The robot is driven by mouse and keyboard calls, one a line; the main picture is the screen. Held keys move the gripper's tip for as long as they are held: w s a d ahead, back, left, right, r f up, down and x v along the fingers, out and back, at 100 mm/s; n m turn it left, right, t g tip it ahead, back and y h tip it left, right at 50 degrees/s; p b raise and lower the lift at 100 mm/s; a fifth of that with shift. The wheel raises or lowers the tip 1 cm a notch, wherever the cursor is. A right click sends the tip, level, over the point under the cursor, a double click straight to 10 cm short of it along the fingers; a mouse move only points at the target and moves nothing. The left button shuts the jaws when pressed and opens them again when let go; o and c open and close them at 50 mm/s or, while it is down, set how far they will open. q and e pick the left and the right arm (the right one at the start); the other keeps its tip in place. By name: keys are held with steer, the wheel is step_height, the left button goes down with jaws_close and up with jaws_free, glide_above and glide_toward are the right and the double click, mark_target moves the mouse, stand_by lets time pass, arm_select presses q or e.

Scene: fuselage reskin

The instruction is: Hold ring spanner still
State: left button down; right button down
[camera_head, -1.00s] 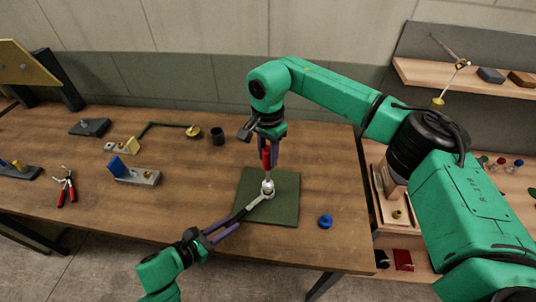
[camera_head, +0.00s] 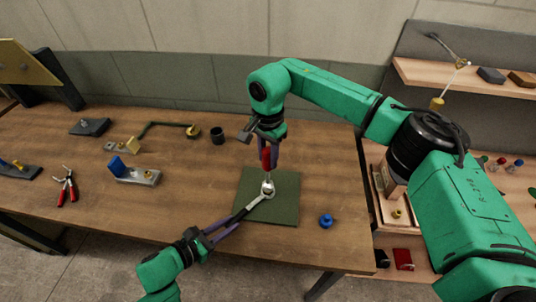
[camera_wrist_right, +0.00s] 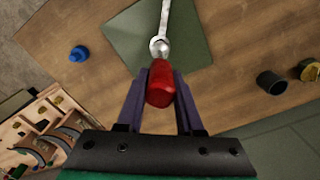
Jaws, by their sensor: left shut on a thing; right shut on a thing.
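My right gripper (camera_head: 267,158) is shut on the red handle (camera_head: 266,157) of a screwdriver-like tool, held roughly upright above the ring end. In the right wrist view the red handle (camera_wrist_right: 160,84) sits between the fingers, with the spanner's ring (camera_wrist_right: 159,46) just beyond it. The red tool's lower tip and whatever the ring sits around are hidden.
A blue knob-like part (camera_head: 326,221) lies right of the mat. A dark cup (camera_head: 217,136), a grey block with a blue piece (camera_head: 135,174), and red-handled pliers (camera_head: 67,187) stand to the left. A shelf (camera_head: 480,78) is at the right.

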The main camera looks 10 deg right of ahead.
steer(key=shift+f, duration=0.65)
steer(key=m, duration=2.4)
steer(key=shift+n, duration=0.5)
steer(key=shift+n, duration=1.1)
